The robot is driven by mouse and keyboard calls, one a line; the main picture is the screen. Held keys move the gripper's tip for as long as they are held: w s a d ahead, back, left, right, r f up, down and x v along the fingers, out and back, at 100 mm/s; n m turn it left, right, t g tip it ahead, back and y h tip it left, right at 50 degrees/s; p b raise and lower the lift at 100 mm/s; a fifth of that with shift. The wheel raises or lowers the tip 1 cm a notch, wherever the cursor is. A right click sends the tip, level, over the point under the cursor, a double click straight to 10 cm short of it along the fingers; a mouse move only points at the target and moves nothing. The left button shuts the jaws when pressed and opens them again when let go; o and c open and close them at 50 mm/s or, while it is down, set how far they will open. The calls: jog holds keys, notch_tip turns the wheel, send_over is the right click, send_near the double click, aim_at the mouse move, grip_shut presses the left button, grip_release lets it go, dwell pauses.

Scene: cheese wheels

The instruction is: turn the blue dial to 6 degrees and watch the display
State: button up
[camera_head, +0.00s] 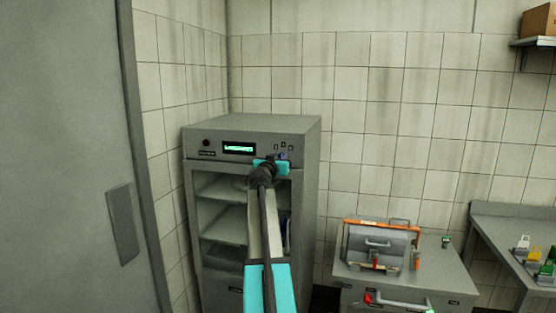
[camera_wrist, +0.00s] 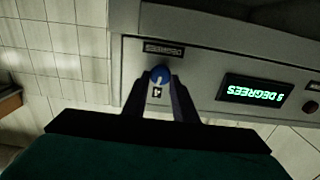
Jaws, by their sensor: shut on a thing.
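The blue dial (camera_wrist: 160,73) is on the front panel of the grey fridge-like cabinet (camera_head: 309,165); a bit of the dial (camera_head: 283,156) also shows in the head view. My gripper (camera_wrist: 160,80) is shut on the dial, one finger on each side, covering part of it. In the head view my gripper (camera_head: 271,166) reaches the panel's right part. The display (camera_head: 239,148) is lit green, left of the dial. In the wrist view the display (camera_wrist: 256,92) is upside down and shows a digit and "DEGREES"; I cannot read the digit surely.
The cabinet's glazed front shows shelves (camera_head: 222,220) below the panel. A round black knob (camera_head: 206,143) is left of the display. A grey door (camera_head: 60,150) stands at the left. A low cabinet (camera_head: 440,281) with an orange-edged item (camera_head: 381,226) and a table (camera_head: 510,226) are right.

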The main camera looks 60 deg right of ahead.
jog(key=shift+s+d+r, duration=0.15)
jog(key=shift+s+d, duration=0.05)
jog(key=shift+s, duration=0.05)
dwell(0.5)
jog(key=o, duration=0.9)
jog(key=shift+d, duration=0.1)
jog(key=shift+o, duration=0.7)
jog(key=shift+d+f, duration=0.15)
jog(key=shift+f, duration=0.05)
jog(key=b+v, duration=0.5)
jog(key=v, duration=0.9)
jog(key=shift+w, duration=0.2)
